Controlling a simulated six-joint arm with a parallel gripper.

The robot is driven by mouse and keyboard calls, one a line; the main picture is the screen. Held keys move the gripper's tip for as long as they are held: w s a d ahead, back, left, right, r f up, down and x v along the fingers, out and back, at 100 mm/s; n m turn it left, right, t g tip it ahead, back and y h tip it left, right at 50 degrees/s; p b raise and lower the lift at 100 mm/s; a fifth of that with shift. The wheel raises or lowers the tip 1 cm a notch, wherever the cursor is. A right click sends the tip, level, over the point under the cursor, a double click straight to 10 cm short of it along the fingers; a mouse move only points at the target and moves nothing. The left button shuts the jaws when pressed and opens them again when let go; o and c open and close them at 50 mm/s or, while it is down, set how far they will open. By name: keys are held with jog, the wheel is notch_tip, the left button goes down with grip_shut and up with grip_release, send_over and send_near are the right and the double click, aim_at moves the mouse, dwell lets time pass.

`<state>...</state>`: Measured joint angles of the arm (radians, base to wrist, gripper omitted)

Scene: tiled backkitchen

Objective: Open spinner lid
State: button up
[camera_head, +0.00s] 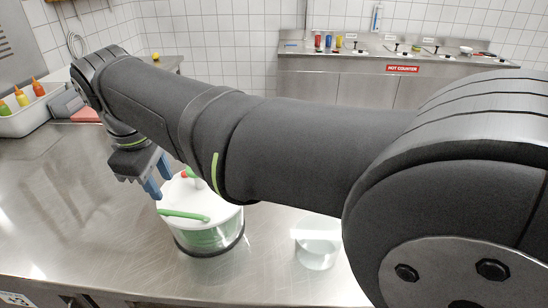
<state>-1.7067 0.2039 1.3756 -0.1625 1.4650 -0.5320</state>
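The salad spinner (207,236) stands upright on the steel counter. It has a clear bowl with green showing inside and a dark base ring. Its white lid (222,214) is on the bowl and carries a green handle (184,215) and a small red knob (184,174). My gripper (161,188) hangs above the far left edge of the lid, with two blue fingers pointing down. The fingers look apart, with a gap between them and nothing seen in it. My arm hides the right rear part of the lid.
A clear empty-looking bowl (317,243) stands right of the spinner, partly behind my arm. At the far left, a white bin (38,116) holds several sauce bottles, near a red board (88,115). The steel counter (70,225) is clear left of the spinner.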

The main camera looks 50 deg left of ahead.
aim_at(177, 213)
jog(key=f, duration=0.3)
jog(key=w+f, duration=0.1)
jog(key=f, duration=0.2)
jog(key=a+f, duration=0.1)
jog(key=f, duration=0.2)
jog(key=shift+w+f, duration=0.2)
jog(key=shift+a, duration=0.1)
grip_shut()
